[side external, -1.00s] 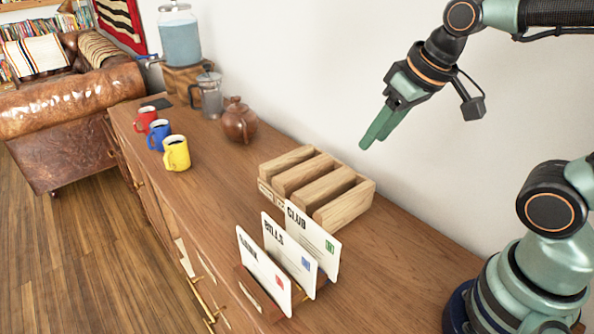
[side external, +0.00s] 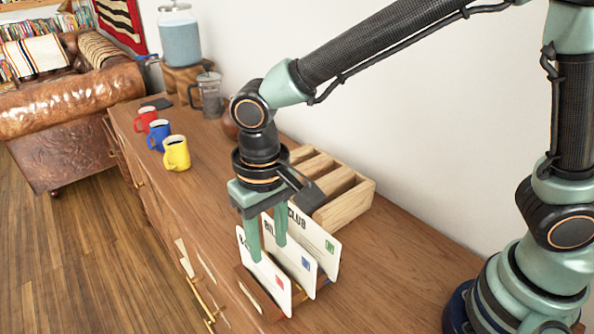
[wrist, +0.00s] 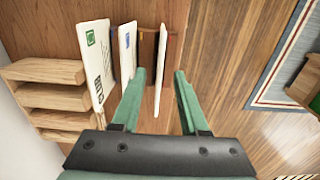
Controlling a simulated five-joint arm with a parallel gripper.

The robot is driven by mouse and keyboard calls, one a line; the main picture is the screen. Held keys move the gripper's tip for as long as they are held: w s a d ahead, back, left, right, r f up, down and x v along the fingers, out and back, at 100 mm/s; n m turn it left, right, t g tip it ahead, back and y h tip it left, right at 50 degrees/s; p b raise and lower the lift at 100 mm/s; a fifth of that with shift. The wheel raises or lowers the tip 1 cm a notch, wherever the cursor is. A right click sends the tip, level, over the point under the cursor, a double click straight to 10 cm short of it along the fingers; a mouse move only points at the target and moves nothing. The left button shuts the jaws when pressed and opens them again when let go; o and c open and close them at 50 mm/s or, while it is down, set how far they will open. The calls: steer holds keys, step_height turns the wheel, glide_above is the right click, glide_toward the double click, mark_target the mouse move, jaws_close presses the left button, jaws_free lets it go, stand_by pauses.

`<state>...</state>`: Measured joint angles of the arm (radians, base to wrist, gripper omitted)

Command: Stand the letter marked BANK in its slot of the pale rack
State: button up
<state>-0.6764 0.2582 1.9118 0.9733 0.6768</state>
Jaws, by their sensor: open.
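The front letter, BANK (side external: 270,282), is white with a red stamp and stands in a low brown holder (side external: 248,284); its lettering is now mostly covered. My gripper (side external: 268,253) is open and points down, one finger on each side of this letter's top. In the wrist view, the letter (wrist: 161,75) shows edge-on between the spread fingers (wrist: 160,73), with gaps on both sides. The pale wooden rack (side external: 347,212) stands behind the letters, partly hidden by my wrist; its visible slots look empty.
The BILLS letter (side external: 302,262), with a blue stamp, and the CLUB letter (side external: 322,240), with a green stamp, stand close behind in the same holder. The sideboard right of the rack is clear.

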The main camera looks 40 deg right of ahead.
glide_above(272, 297)
steer(key=f, duration=1)
steer(key=shift+w+d, duration=0.15)
steer(key=shift+w, duration=0.1)
jaws_close()
